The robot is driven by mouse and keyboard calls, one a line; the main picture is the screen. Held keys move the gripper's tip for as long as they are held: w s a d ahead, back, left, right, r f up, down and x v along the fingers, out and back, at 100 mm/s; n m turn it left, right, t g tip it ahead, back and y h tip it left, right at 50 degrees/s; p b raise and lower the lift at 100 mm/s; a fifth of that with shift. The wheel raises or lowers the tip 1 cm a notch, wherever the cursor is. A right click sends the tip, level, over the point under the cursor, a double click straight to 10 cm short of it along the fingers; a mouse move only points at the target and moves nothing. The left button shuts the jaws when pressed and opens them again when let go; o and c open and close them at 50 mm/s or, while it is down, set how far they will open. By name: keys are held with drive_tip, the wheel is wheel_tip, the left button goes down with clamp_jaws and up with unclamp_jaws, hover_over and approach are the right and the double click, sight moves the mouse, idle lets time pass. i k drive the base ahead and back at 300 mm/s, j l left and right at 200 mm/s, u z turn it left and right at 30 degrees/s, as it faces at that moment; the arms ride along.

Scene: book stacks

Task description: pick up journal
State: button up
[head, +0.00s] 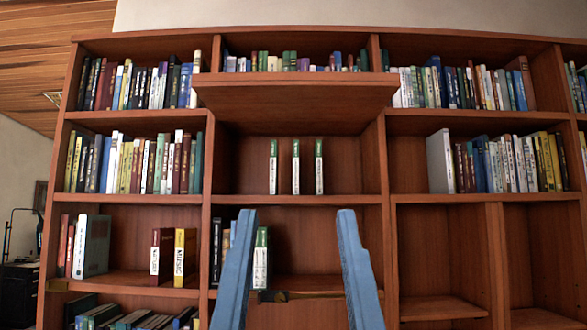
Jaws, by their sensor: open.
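Three slim white-and-green volumes, likely journals, stand upright and apart on the middle shelf: a left one (273,167), a middle one (296,167) and a right one (319,167). Similar white-and-green spines (261,260) stand on the shelf below, partly hidden behind my left finger. I cannot tell which one is the task's journal. My gripper (296,215) is open, with its two blue fingers wide apart and nothing between them. Its fingertips appear in front of and below the middle shelf, apart from the three volumes.
The wooden bookcase (298,199) fills the view. A wide ledge (295,90) juts out above the three volumes. The middle shelf is free beside the three volumes. The lower right compartments (440,255) are empty.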

sight(274, 148)
drive_tip(key=i+l+u, duration=0.15)
drive_tip(key=l, duration=0.25)
drive_tip(key=l+u, duration=0.2)
drive_tip(key=l, duration=0.25)
drive_tip(key=i+l+u, duration=0.15)
drive_tip(key=l, duration=0.3)
drive_tip(key=i+j+z, duration=0.1)
